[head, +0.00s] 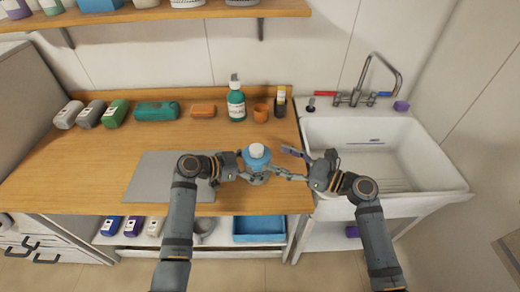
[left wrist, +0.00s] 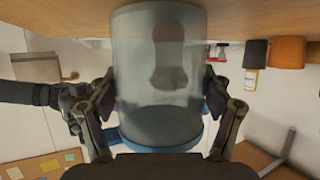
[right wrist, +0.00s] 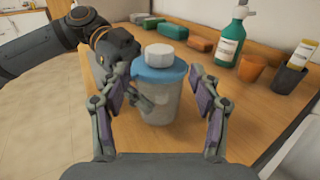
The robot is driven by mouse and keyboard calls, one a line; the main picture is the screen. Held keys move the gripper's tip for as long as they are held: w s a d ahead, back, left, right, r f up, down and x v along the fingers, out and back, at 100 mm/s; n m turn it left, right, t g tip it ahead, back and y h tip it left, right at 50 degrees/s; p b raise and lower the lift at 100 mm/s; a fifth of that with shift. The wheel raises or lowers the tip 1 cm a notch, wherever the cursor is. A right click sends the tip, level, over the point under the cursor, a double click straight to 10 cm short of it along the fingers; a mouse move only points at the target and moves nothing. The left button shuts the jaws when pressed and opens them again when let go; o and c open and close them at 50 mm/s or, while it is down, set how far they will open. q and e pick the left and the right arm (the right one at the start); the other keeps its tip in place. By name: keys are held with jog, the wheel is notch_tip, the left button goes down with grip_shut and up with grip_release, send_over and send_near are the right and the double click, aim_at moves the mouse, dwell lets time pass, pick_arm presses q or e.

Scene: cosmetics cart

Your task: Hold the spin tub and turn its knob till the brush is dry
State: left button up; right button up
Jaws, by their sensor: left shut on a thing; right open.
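The spin tub (head: 257,168) stands near the front of the wooden counter, a clear tub with a blue lid and a white knob (head: 256,150) on top. My left gripper (head: 250,175) is shut around its wall from the left. The left wrist view shows the tub (left wrist: 160,105) inverted between the fingers, with a dark blurred shape inside, perhaps the brush (left wrist: 170,60). My right gripper (head: 284,163) is open on the right of the tub. In the right wrist view the tub (right wrist: 157,100) and its white knob (right wrist: 159,54) lie ahead between the spread fingers, apparently not gripped by them.
A grey mat (head: 150,180) lies left of the tub. A green pump bottle (head: 236,102), an orange cup (head: 261,112) and a dark holder (head: 280,104) with a yellow tube stand behind. The sink (head: 440,185) is right. A blue tray (head: 259,229) sits below.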

aim_at(263, 152)
jog(key=x, duration=0.8)
jog(key=shift+w+a, duration=0.2)
jog(key=shift+a, duration=0.15)
